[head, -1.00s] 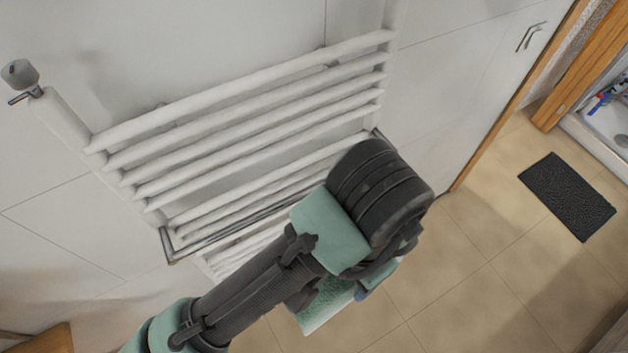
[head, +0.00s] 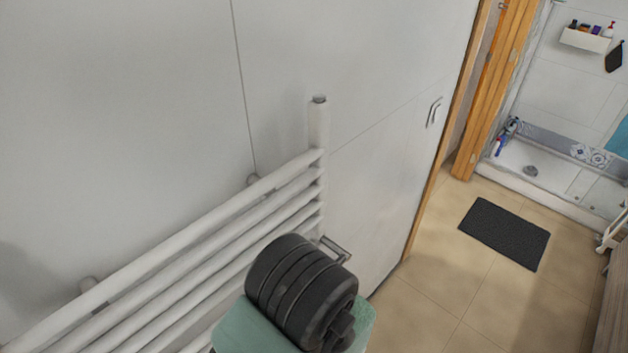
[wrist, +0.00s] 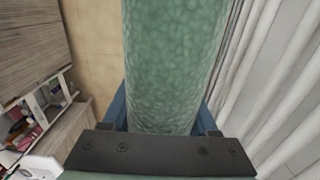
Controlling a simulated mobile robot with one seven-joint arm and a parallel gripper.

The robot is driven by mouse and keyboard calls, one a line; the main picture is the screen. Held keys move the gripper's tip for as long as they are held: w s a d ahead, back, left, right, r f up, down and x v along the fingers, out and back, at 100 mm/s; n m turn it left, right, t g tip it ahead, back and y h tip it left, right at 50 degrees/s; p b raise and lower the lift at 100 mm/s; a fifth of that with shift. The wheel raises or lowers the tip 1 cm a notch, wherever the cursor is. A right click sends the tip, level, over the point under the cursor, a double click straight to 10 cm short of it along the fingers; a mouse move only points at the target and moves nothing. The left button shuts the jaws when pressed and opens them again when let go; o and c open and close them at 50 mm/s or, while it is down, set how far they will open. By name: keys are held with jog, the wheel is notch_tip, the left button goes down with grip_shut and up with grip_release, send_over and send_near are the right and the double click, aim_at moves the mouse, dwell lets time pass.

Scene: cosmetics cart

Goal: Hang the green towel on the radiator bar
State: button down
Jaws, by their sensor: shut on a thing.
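The green towel (wrist: 170,55) fills the middle of the wrist view. My gripper (wrist: 160,118) is shut on it, with a blue finger at each side. The white radiator (head: 215,265) is on the wall, with several slanting tubes. A grey metal bar (head: 337,248) sticks out at its right end, and my arm hides the rest. In the wrist view, white radiator tubes (wrist: 268,70) stand to the right of the towel, apart from it.
A beige tiled floor (head: 445,290) with a dark mat (head: 505,233) lies to the right. A wooden door frame (head: 497,85) and a shower tray (head: 540,165) are beyond. In the wrist view, a wooden cabinet (wrist: 35,40) and a shelf with small items (wrist: 45,105) are at left.

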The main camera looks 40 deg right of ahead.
jog(key=w+f, duration=0.1)
jog(key=w, duration=0.3)
jog(key=w+b, duration=0.1)
jog(key=w, duration=0.3)
jog(key=w+f+b, duration=0.1)
jog(key=w, duration=0.4)
jog(key=shift+a+f, duration=0.2)
jog(key=shift+f, duration=0.15)
notch_tip(320, 180, down, 16)
jog(key=b, duration=1.1)
jog(key=shift+r, duration=0.15)
jog(key=shift+c, duration=0.4)
grip_release()
